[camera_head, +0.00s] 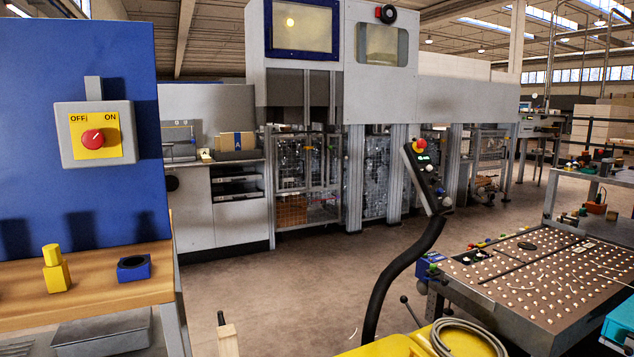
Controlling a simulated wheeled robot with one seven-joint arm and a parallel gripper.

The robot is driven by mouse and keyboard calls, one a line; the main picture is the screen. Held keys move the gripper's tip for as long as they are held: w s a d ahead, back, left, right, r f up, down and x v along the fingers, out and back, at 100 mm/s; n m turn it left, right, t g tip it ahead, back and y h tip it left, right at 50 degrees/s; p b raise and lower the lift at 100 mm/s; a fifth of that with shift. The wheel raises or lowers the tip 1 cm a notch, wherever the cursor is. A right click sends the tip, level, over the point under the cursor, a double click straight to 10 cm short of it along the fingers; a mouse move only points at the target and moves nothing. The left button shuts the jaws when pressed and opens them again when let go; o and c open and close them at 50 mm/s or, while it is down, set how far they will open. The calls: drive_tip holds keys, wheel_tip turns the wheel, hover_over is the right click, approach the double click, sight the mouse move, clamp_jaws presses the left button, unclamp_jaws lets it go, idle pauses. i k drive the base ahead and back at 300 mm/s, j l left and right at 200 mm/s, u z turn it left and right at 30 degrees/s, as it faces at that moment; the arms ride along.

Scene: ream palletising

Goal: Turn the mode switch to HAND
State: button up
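A grey switch box with a yellow plate and a red rotary knob (93,138) is mounted on the blue panel at the left. Its plate reads OFF and ON. A control pendant (428,180) stands right of centre on a black curved arm. It has a red button on a yellow base at its top, a small lit display and small controls lower down. Their labels are too small to read. No HAND marking is legible anywhere, so I cannot tell which control is the mode switch or how it is set. My gripper is not in view.
A wooden bench (95,283) at the left holds a yellow block piece and a blue block with a round opening. A perforated table (548,275) stands at the right. A yellow surface with coiled cable (468,338) is at the bottom. Open floor (300,270) lies between.

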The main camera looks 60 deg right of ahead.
sight(446, 201)
drive_tip(key=z, duration=2.6)
